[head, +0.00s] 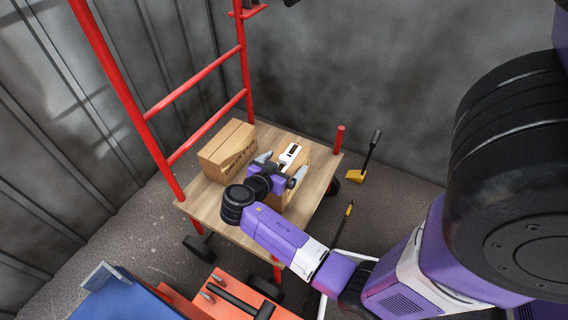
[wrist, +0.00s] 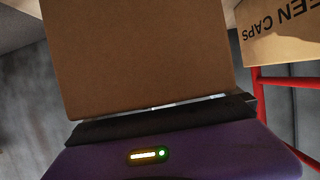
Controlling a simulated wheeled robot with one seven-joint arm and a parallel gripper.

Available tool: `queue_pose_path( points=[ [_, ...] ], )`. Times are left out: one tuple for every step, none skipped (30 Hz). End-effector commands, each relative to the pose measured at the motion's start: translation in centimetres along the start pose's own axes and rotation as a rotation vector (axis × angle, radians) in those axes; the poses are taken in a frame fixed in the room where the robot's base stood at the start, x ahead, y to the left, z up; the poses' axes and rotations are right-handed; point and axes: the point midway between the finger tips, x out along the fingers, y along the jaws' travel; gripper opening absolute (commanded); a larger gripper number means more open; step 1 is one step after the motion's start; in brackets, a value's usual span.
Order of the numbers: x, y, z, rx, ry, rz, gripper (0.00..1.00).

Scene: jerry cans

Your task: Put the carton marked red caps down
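A brown cardboard carton (head: 302,160) is at the right part of the wooden deck of a red-framed trolley, mostly hidden under my gripper. Its marking is not readable in either view. My gripper (head: 281,165) is over it, with one grey finger on each side, and appears shut on it. In the wrist view the carton (wrist: 138,55) fills the upper middle as a plain brown face close to the gripper. I cannot tell whether its underside touches the deck. A second carton (head: 227,150) stands at the left of the deck; its "GREEN CAPS" print shows in the wrist view (wrist: 285,28).
The wooden deck (head: 318,178) has bare strips around the cartons. Red rails (head: 205,75) rise at its left and back, and a short red post (head: 339,139) at the right corner. A yellow-and-black tool (head: 366,160) is by the wall. A red toolbox (head: 235,295) is in front.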

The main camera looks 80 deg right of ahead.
Motion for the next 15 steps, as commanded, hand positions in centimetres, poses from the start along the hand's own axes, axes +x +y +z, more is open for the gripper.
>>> queue_pose_path(
  points=[
    [0.0, 0.0, 0.0, 0.000, 0.000, 0.000, 1.00],
    [0.0, 0.0, -0.1, 0.000, 0.000, 0.000, 1.00],
    [-0.1, 0.0, -0.1, 0.000, 0.000, 0.000, 1.00],
    [-0.1, 0.0, -0.3, 0.000, 0.000, 0.000, 1.00],
    [-0.2, 0.0, -0.4, 0.000, 0.000, 0.000, 1.00],
    [-0.6, 0.0, -0.4, -0.001, 0.000, -0.002, 1.00],
    [-0.9, -0.1, -0.4, -0.001, 0.000, -0.003, 1.00],
    [-1.4, -0.1, -0.4, -0.002, 0.000, -0.004, 1.00],
    [-2.1, -0.1, -0.5, -0.002, 0.000, -0.003, 1.00],
    [-2.6, -0.1, -0.5, -0.002, 0.000, -0.004, 1.00],
    [-3.3, -0.1, -0.5, -0.002, 0.000, -0.004, 1.00],
    [-4.2, -0.1, -0.5, -0.002, 0.000, -0.005, 1.00],
    [-4.8, -0.1, -0.5, -0.002, 0.000, -0.004, 1.00],
    [-5.5, -0.1, -0.5, -0.001, 0.000, -0.005, 1.00],
    [-6.3, -0.1, -0.5, -0.001, 0.000, -0.004, 1.00]
  ],
)
